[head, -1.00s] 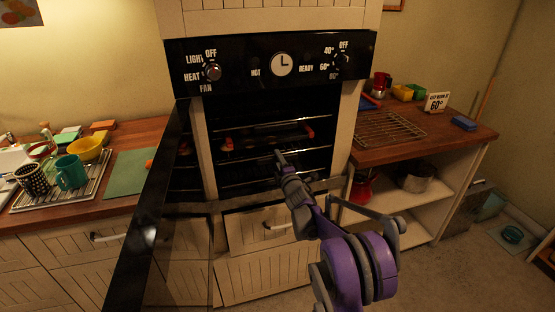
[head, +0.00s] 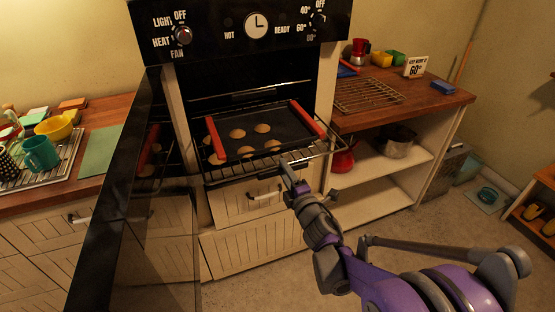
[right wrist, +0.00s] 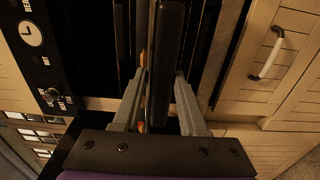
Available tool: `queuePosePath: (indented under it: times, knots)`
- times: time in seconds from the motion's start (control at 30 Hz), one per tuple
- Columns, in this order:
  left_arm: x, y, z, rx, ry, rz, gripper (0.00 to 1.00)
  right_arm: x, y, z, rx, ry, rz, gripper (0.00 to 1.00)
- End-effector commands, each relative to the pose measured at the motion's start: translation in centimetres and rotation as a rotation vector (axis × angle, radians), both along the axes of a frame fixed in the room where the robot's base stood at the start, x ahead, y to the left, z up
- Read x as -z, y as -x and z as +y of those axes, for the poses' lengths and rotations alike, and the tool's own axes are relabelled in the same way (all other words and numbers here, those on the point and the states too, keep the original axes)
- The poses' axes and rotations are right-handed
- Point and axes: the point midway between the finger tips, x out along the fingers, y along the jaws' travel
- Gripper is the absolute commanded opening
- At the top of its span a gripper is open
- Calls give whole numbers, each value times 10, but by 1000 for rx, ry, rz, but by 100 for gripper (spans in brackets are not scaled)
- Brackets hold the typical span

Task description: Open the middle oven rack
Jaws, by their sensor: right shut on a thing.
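The middle oven rack (head: 223,175) is a wire rack standing well out of the open oven (head: 258,80). It carries a black baking tray (head: 275,125) with red end grips and several round cookies. My right gripper (head: 287,170) is at the middle of the rack's front edge, shut on it. In the right wrist view, my right gripper's two fingers (right wrist: 160,105) stand on either side of a dark bar seen edge-on; the exact contact is hard to see. My left gripper is not in view.
The dark oven door (head: 120,190) stands open at the left. A drawer (head: 247,203) is under the oven. A wooden counter (head: 430,97) at the right holds a wire cooling rack (head: 367,95).

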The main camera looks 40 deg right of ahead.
Motion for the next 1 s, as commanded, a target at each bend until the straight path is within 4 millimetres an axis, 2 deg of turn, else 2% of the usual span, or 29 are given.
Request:
queuePosePath:
  times: [0.1,0.3,0.77,0.8,0.9,1.0]
  knots:
    - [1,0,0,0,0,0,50,4,17,5,3,2,9,0]
    - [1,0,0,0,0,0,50,5,32,9,3,2,9,0]
    - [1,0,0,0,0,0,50,5,35,10,1,3,9,0]
    - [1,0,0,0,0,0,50,5,35,10,1,3,9,49]
    - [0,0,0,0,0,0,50,4,35,10,1,2,8,62]
    - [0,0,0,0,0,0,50,3,35,9,1,2,7,62]
